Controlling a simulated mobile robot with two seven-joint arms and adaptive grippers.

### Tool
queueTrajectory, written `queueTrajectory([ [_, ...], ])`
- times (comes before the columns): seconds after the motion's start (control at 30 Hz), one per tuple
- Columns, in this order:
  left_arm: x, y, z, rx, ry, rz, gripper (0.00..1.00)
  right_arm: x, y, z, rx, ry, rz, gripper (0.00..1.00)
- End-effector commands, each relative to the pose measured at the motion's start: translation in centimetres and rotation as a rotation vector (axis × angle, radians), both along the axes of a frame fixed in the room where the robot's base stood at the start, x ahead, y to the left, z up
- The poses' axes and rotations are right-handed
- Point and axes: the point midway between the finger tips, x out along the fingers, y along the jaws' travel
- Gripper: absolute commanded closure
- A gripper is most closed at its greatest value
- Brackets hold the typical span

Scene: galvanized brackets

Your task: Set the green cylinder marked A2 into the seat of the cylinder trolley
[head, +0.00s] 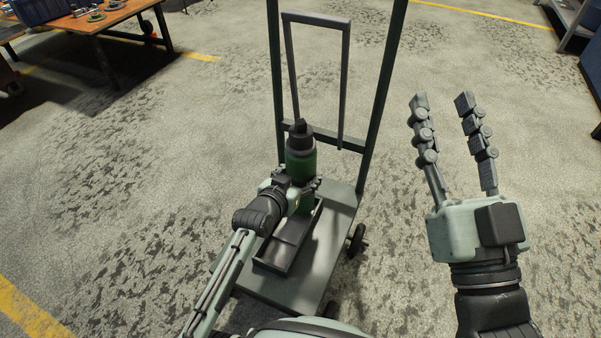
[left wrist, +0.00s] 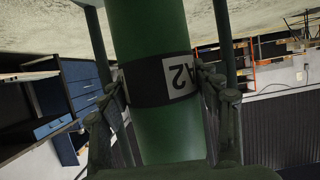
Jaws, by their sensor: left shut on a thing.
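The green cylinder (head: 301,165) stands upright over the cylinder trolley (head: 340,220), with a black top. In the left wrist view the cylinder (left wrist: 150,40) fills the middle and its dark band carries a white A2 label, seen upside down. My left gripper (head: 298,186) is shut on the cylinder's body, with fingers on both sides in the left wrist view (left wrist: 165,100). The trolley's seat (head: 280,254) is a dark tray on its platform. The cylinder's bottom is hidden, so I cannot tell whether it touches the seat. My right gripper (head: 441,100) is open and empty, right of the trolley.
The trolley's tall dark frame (head: 383,80) rises behind the cylinder, and a wheel (head: 357,239) shows at its right. An orange-topped table (head: 95,18) with small parts stands at the far left. The floor around the trolley is clear.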

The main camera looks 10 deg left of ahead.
Motion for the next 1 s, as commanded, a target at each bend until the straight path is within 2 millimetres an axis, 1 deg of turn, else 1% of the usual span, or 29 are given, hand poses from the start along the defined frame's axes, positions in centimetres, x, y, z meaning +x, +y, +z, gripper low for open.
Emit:
queueTrajectory([
  [0.03, 0.3, 0.0, 0.5, -0.002, -0.016, 0.001, 0.97, 0.0, 0.0, -0.1, 0.0, 0.0, 0.0, 0.6],
  [1.0, 0.3, 0.0, -2.3, -0.002, -0.015, 0.001, 0.97, 0.0, 0.0, -1.4, 0.0, 0.0, 0.0, 0.6],
])
